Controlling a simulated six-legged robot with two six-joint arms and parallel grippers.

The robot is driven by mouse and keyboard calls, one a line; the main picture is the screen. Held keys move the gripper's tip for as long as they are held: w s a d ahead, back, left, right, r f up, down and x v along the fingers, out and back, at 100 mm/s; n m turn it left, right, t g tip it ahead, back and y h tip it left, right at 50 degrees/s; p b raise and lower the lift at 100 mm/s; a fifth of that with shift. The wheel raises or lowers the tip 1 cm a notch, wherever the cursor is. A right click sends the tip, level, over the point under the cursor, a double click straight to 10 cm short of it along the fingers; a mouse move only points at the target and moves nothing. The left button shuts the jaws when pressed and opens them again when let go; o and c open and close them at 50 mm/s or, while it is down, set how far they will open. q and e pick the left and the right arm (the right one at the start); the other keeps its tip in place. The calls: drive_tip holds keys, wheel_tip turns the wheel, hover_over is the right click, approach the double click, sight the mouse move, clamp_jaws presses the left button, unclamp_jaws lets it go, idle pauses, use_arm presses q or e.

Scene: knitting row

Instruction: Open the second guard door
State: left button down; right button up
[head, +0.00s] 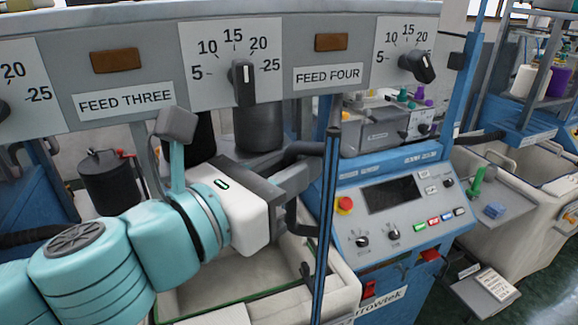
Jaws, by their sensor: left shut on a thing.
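The guard door (325,235) shows nearly edge-on as a narrow dark-blue upright standing out in front of the machine. Its dark curved handle (292,222) is on the left side of that upright. My left gripper (305,185) reaches in from the left, at the door's edge, and is shut on the handle. The fingertips are partly hidden by the grey jaws and the door's upright. Whether this door is the second one cannot be read here. My right gripper is not in view.
A grey panel with dials (243,82) and FEED THREE and FEED FOUR labels (328,75) runs above my arm. A blue control console (395,215) with a red stop button stands close right of the door. An open cream tray (345,290) lies below. More machines stand at right.

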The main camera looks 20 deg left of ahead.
use_arm(q)
drive_tip(key=shift+a, duration=0.4)
drive_tip(key=shift+d, duration=0.1)
drive_tip(key=c, duration=1.1)
unclamp_jaws()
drive_tip(key=shift+c, duration=0.2)
drive_tip(key=shift+w, duration=0.1)
